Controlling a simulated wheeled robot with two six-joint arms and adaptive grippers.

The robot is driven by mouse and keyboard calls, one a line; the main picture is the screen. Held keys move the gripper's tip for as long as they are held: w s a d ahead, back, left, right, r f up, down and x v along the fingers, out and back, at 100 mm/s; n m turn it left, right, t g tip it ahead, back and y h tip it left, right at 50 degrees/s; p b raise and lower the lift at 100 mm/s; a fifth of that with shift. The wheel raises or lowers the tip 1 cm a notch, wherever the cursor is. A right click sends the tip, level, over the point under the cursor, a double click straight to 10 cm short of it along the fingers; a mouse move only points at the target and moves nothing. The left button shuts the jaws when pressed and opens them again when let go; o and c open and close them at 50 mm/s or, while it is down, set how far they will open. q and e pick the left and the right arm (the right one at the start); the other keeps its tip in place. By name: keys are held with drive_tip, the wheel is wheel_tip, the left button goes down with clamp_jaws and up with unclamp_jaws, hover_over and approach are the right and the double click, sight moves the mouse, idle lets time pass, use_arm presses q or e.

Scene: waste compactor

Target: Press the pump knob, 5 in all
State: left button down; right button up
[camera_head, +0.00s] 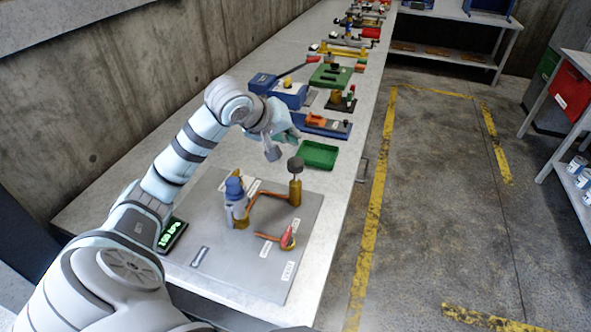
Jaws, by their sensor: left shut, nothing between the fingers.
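The pump knob (295,165) is a dark rounded cap on top of an upright brass cylinder (295,192). The cylinder stands on a grey panel (215,222) on the bench. My left gripper (273,153) is shut and empty. It points down, up and to the left of the knob in the head view, and looks apart from it. A copper pipe (267,195) runs from the cylinder toward a silver and blue bottle-like part (236,205). A red-handled valve (288,238) sits at the front of the panel. My right gripper is out of view.
A small display with green digits (171,234) sits at the panel's left edge. A green tray (319,154) lies behind the knob. Several tools and devices line the bench farther back. A concrete wall (90,110) borders the bench on the left.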

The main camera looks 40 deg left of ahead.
sight(292, 161)
use_arm(q)
drive_tip(key=shift+f+b, duration=1.2)
drive_tip(key=shift+f, duration=0.65)
drive_tip(key=shift+f+b, duration=0.35)
drive_tip(key=shift+b, duration=0.05)
drive_tip(key=shift+f+b, duration=1.75)
drive_tip(key=shift+f, duration=0.2)
idle(1.3)
drive_tip(key=shift+w+r+p, duration=0.1)
drive_tip(key=shift+r+p, duration=1.85)
drive_tip(key=shift+r, duration=0.4)
